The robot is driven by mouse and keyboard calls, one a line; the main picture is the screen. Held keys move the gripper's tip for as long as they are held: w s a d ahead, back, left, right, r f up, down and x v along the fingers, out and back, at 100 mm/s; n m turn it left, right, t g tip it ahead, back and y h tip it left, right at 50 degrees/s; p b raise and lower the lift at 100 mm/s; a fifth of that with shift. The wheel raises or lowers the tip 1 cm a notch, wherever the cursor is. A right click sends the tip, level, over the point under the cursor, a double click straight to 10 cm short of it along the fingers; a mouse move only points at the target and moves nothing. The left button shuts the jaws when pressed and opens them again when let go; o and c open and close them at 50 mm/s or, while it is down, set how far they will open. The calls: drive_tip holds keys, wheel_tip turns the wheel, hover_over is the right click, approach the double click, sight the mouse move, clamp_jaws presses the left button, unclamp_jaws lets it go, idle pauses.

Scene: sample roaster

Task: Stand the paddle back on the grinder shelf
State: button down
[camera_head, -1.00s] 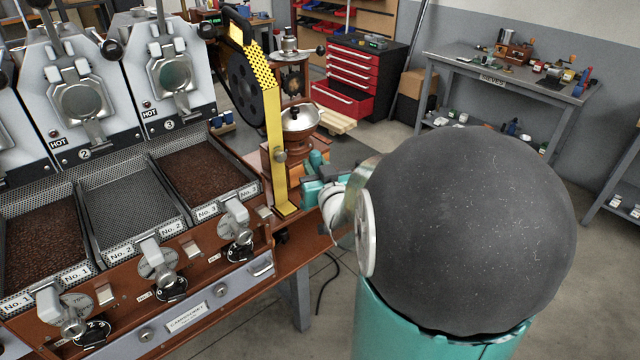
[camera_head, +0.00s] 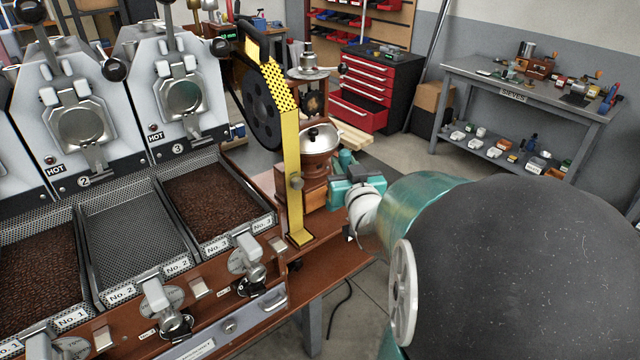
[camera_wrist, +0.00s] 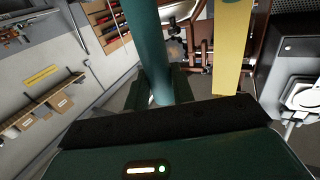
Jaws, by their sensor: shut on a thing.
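My gripper (camera_head: 350,186) is at the right end of the roaster bench, beside the copper-coloured grinder (camera_head: 318,150). In the wrist view my gripper (camera_wrist: 163,92) is shut on a teal, rounded bar (camera_wrist: 156,40), which I take to be the paddle. The bar runs up out of the top of that view, so its far end is not seen. In the head view my arm and gripper hide most of the held thing. The grinder stands on a wooden base behind the yellow guard. I cannot clearly make out its shelf.
The yellow belt guard (camera_head: 292,150) stands close left of my gripper; its yellow strip also shows in the wrist view (camera_wrist: 231,45). Bean trays (camera_head: 215,205) fill the bench to the left. A red tool chest (camera_head: 365,80) and grey table (camera_head: 520,80) stand farther back.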

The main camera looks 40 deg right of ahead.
drive_tip(key=w+d+f, duration=0.8)
drive_tip(key=w+f, duration=0.1)
drive_tip(key=f, duration=0.3)
drive_tip(key=shift+w+f, duration=0.2)
drive_tip(key=shift+w, duration=0.05)
drive_tip(key=shift+f, duration=0.1)
drive_tip(key=shift+f, duration=0.35)
drive_tip(key=shift+f, duration=0.15)
drive_tip(key=c, duration=1.2)
unclamp_jaws()
